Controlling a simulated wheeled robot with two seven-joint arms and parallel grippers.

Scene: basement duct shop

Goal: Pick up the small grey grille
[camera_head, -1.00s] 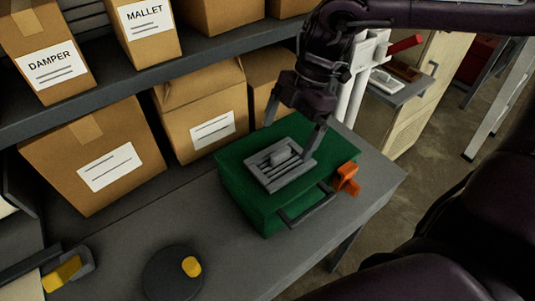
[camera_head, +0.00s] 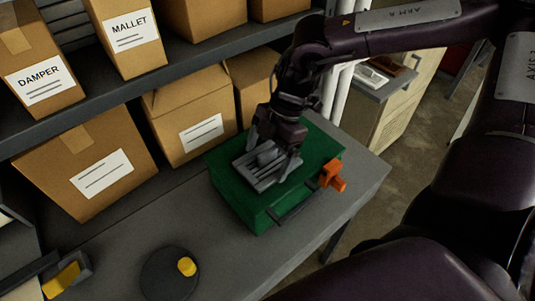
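The small grey grille (camera_head: 257,174) is a slatted plate with a raised block in its middle. It lies flat on top of a green case (camera_head: 236,196) on the grey workbench. My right gripper (camera_head: 271,157) points down over the grille, its two fingers apart on either side of the raised block. It looks open. The fingers and gripper body hide the grille's back part, and I cannot tell if the fingertips touch it. My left gripper is out of view.
An orange clamp-like piece (camera_head: 332,176) sits at the case's right edge, near its dark handle (camera_head: 292,207). A dark disc with a yellow knob (camera_head: 170,272) lies on the workbench (camera_head: 225,246). Cardboard boxes (camera_head: 197,117) and a shelf (camera_head: 180,60) stand close behind.

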